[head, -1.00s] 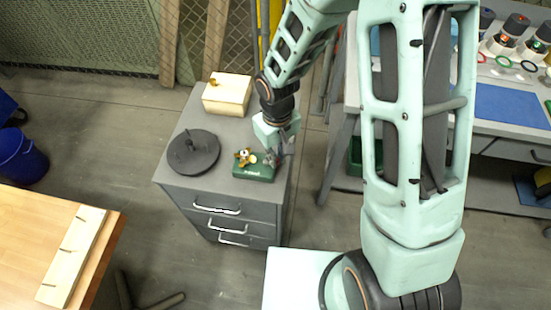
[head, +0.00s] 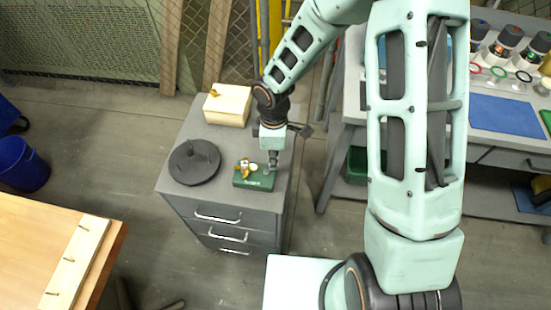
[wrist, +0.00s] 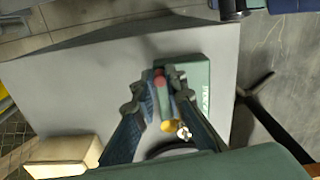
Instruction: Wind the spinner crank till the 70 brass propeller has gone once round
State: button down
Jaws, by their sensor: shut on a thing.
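The spinner's green base (head: 254,181) stands near the front right of the grey cabinet top. The brass propeller (head: 243,166) sits on the left part of the base, with a pale round part beside it. In the wrist view the brass piece (wrist: 169,125) shows partly behind a finger, beside the green base (wrist: 188,75). My gripper (head: 270,166) reaches down at the right end of the base. In the wrist view its fingertips are shut on the red crank knob (wrist: 158,75). The crank arm is mostly hidden by the fingers.
On the grey cabinet, a dark round disc (head: 194,162) with a post stands left of the spinner, and a pale wooden box (head: 228,105) stands behind. A workbench (head: 505,145) with jars is at right, a wooden table (head: 30,240) at left. The gap between is open floor.

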jog(key=n, duration=0.2)
jog(key=n+p, duration=0.1)
jog(key=shift+w+a+r+n, duration=0.1)
jog(key=shift+w+a+n, duration=0.2)
jog(key=shift+a, duration=0.1)
jog(key=n+p, duration=0.1)
jog(key=n, duration=0.1)
jog(key=a+n, duration=0.1)
jog(key=n, duration=0.1)
jog(key=shift+w+a+n+p, duration=0.15)
jog(key=shift+n+p, duration=0.25)
jog(key=c, duration=2)
grip_release()
jog(key=shift+o, duration=0.2)
notch_tip(320, 180, up, 12)
